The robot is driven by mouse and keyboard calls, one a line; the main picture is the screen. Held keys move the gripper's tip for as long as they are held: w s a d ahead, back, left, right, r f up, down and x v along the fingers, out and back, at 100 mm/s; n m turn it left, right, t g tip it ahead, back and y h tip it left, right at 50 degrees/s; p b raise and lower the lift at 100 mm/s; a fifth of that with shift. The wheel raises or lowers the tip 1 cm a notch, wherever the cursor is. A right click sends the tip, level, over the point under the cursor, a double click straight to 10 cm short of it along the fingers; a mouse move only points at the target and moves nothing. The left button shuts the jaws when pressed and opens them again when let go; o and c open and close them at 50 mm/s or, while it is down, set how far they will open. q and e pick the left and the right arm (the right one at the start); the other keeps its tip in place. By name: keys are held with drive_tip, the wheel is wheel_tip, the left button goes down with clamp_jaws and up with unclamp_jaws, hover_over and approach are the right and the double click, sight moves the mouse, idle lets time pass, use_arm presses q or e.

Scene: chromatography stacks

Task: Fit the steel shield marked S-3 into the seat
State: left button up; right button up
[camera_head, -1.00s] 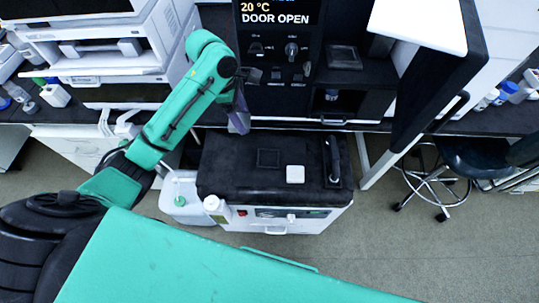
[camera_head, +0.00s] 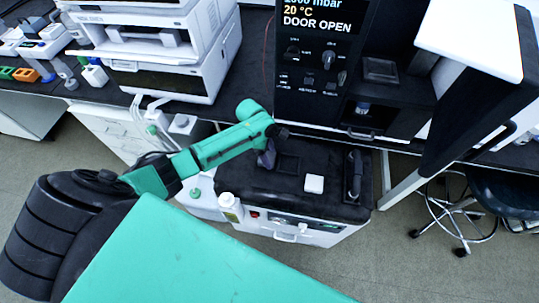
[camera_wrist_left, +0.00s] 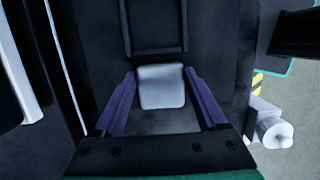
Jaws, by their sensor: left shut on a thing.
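My left gripper (camera_head: 266,156) is low over the black top of a white cart-like unit, just left of a dark square frame (camera_head: 288,165). The left wrist view shows its purple fingers shut on a light grey, rounded piece (camera_wrist_left: 161,87), which looks like the steel shield. No S-3 mark is readable. In that view the square frame (camera_wrist_left: 155,52) lies ahead of the piece, apart from it. I cannot tell whether this frame is the seat. The head view hides the held piece. My right gripper is not in view.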

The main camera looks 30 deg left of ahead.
use_arm(q)
drive_tip(key=o, duration=1.2)
drive_tip(key=shift+f, duration=0.1)
drive_tip(key=o, duration=0.3)
drive_tip(key=shift+o, duration=0.2)
